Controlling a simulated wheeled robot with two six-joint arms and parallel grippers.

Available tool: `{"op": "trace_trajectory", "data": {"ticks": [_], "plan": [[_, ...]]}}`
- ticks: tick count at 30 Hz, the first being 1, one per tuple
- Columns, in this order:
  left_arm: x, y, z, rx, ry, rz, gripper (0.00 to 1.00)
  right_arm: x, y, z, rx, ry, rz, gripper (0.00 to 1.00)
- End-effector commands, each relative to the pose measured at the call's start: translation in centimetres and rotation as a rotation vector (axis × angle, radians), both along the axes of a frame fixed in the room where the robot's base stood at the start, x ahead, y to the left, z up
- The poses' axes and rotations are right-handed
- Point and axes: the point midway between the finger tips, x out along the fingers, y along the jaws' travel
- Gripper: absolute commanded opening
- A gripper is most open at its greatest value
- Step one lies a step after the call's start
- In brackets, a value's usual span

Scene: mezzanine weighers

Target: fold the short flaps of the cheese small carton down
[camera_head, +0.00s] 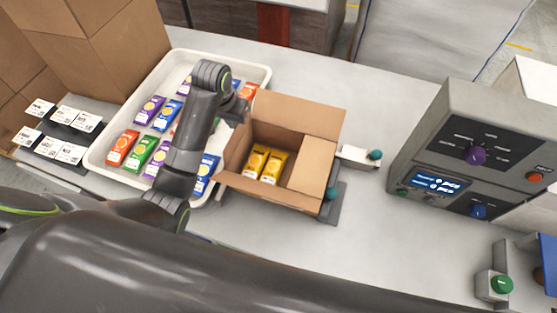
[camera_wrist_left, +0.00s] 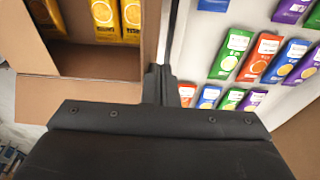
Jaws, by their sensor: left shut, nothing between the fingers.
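The small brown carton (camera_head: 295,197) stands open on the bench in the head view, with yellow packs (camera_head: 264,165) inside. Its far long flap (camera_head: 300,112) stands up and its near long flap (camera_head: 265,191) leans outward. The right short flap (camera_head: 313,166) lies inward over the right part of the opening. The left short flap (camera_head: 236,150) appears raised, partly hidden by my arm. My left gripper (camera_head: 239,112) is at the carton's left side, between it and the tray. In the left wrist view its fingers (camera_wrist_left: 159,82) are shut and empty beside the carton wall.
A white tray (camera_head: 101,152) of coloured packs lies left of the carton. Label cards (camera_head: 66,151) and large boxes (camera_head: 95,45) are further left. A grey control unit (camera_head: 462,150) stands right.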

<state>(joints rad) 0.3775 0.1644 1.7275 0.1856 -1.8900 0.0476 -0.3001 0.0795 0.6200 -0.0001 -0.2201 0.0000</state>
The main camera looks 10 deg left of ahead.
Motion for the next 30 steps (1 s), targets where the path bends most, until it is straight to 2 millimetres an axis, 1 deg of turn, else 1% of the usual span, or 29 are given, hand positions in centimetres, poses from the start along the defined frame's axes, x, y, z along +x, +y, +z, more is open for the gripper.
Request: {"op": "trace_trajectory", "data": {"ticks": [1,4,16,24,30], "plan": [[0.0,-0.6,0.1,-0.003,-0.001,-0.002,0.00,0.0,0.0,0.0,0.000,0.000,0.000,0.00],[-0.1,-1.1,0.2,-0.001,-0.001,0.000,0.00,0.0,0.0,0.0,0.000,0.000,0.000,0.00],[-0.1,-1.5,0.2,-0.001,0.000,0.000,0.00,0.0,0.0,0.0,0.000,0.000,0.000,0.00],[-0.4,-4.0,-0.7,-0.003,0.002,-0.002,0.00,0.0,0.0,0.0,0.000,0.000,0.000,0.00],[-0.4,-4.8,-0.9,0.000,0.001,0.000,0.00,0.0,0.0,0.0,0.000,0.000,0.000,0.00]]}}
